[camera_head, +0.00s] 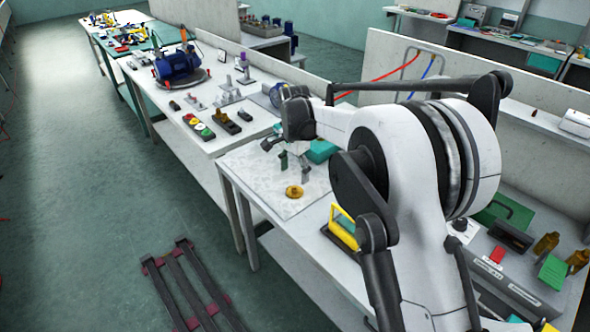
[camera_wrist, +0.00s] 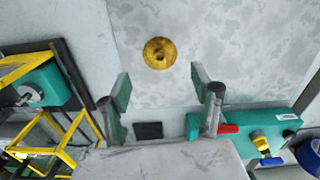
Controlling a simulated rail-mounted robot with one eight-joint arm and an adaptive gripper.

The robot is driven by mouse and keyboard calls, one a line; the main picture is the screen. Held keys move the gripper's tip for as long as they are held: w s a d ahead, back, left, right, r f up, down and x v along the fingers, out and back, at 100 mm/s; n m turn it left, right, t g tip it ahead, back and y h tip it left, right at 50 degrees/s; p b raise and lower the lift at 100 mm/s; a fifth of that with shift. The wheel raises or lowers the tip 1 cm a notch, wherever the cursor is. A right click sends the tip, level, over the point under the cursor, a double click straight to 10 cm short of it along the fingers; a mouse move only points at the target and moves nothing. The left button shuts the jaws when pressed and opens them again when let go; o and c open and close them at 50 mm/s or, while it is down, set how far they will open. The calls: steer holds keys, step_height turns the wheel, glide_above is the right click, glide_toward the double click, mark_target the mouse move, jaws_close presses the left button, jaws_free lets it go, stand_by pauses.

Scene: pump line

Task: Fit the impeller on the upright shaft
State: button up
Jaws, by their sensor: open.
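The brass-coloured impeller (camera_head: 294,192) lies flat on a pale mottled mat (camera_head: 262,190) on the near bench. It also shows in the wrist view (camera_wrist: 160,53), above and beyond the fingertips. My gripper (camera_head: 293,163) is over the mat, just behind the impeller in the head view. Its two fingers stand wide apart with nothing between them in the wrist view (camera_wrist: 162,92). A small upright post on a fixture (camera_head: 244,72) stands on the farther bench; I cannot tell whether it is the shaft.
A teal block (camera_head: 321,151) lies at the mat's back edge. A yellow-framed item (camera_head: 342,226) stands at the mat's near right. A blue motor (camera_head: 178,65) and coloured buttons (camera_head: 199,127) are on the farther bench. Bare mat surrounds the impeller.

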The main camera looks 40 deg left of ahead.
mark_target(295, 189)
steer(key=shift+f+b, duration=0.6)
steer(key=shift+f, duration=1.35)
steer(key=shift+f+b, duration=0.3)
steer(key=shift+f, duration=0.05)
steer(key=shift+f+b, duration=1)
steer(key=shift+b, duration=0.25)
jaws_close()
stand_by(0.3)
steer(key=shift+r, duration=0.15)
steer(key=shift+r+p, duration=0.9)
steer(key=shift+r, duration=1.5)
